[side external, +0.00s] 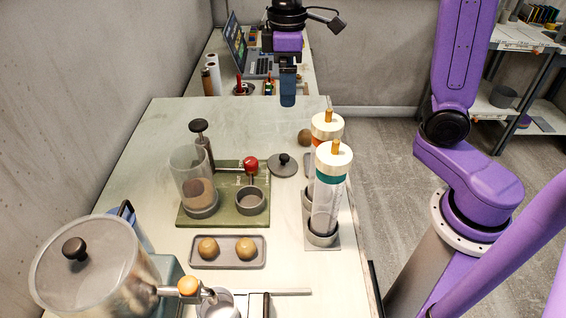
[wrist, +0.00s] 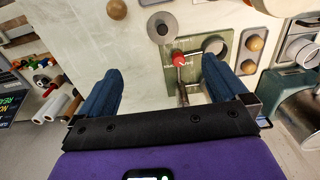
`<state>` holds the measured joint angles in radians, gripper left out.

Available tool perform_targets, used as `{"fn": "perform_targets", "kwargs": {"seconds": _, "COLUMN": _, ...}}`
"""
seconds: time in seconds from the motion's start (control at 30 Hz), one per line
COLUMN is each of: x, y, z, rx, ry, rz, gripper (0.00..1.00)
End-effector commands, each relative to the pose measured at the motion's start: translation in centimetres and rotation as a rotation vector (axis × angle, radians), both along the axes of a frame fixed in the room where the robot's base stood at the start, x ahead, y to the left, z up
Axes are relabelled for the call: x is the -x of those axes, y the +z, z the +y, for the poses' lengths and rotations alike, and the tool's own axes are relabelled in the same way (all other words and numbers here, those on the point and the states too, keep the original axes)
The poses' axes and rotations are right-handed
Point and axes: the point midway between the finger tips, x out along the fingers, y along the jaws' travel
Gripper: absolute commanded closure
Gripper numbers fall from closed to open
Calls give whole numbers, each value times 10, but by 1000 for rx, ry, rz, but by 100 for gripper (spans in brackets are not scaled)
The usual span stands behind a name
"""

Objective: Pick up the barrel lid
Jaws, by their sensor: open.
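A grey round lid with a black knob (side external: 283,165) lies flat on the table, just right of the green base (side external: 222,215). It also shows in the wrist view (wrist: 161,30), ahead of the gap between my fingers. A clear barrel (side external: 193,172) with brown material inside stands open-topped on the green base. My gripper (side external: 288,98) is beyond the far edge of the table, above and behind the lid in the side view. In the wrist view my gripper (wrist: 160,85) has its two blue fingers wide apart with nothing between them.
A red-knobbed lever (side external: 251,164) and grey cup (side external: 250,200) are on the green base. Two tall clear tubes (side external: 330,185) stand right of the lid, with a brown ball (side external: 305,137) behind. A tray with two balls (side external: 227,263) lies in front. The table's far left is clear.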

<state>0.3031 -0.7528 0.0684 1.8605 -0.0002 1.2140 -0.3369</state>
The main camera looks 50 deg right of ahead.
Motion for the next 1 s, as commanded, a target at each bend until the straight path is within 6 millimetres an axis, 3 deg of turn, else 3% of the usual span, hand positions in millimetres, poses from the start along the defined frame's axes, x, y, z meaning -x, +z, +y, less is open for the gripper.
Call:
{"fn": "perform_targets", "kwargs": {"seconds": 0.1, "x": 1, "y": -22, "z": -1, "rx": 2, "ry": 0, "rz": 5, "gripper": 0}}
{"fn": "perform_targets", "kwargs": {"seconds": 0.37, "x": 1, "y": -51, "z": 0, "rx": 2, "ry": 1, "rz": 4, "gripper": 0}}
{"fn": "perform_targets", "kwargs": {"seconds": 0.8, "x": 1, "y": -132, "z": 0, "rx": 2, "ry": -1, "rz": 4, "gripper": 0}}
{"fn": "perform_targets", "kwargs": {"seconds": 1.0, "x": 1, "y": -152, "z": 0, "rx": 1, "ry": 0, "rz": 1, "gripper": 0}}
